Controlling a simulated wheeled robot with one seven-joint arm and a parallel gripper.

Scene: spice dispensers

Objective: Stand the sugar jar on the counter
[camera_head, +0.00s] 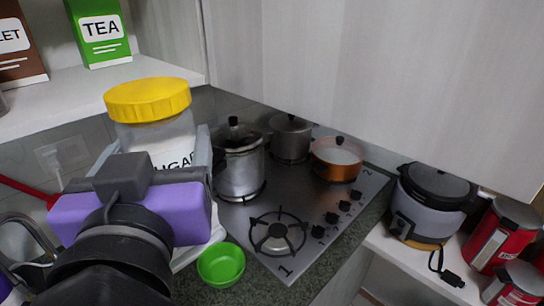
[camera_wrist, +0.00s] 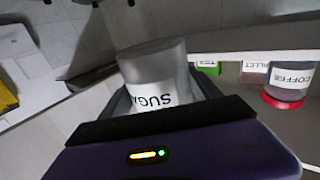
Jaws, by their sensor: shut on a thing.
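The sugar jar (camera_head: 158,134) has a yellow lid, a clear body and a white label reading "SUGAR". It is upright in the head view, raised in front of the shelf. My gripper (camera_head: 165,160) is shut on its body, and its purple housing hides the lower part of the jar. In the wrist view the jar (camera_wrist: 155,82) sits between the fingers, its label upside down. The counter (camera_head: 345,245) is dark speckled stone around the stove; much of its left part is hidden by my arm.
A steel hob (camera_head: 305,225) carries a tall pot (camera_head: 238,165), another pot (camera_head: 290,137) and a copper pan (camera_head: 337,160). A green bowl (camera_head: 221,264) is near the hob's left front. A shelf (camera_head: 100,85) holds a green TEA box (camera_head: 101,32). A rice cooker (camera_head: 430,205) stands at right.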

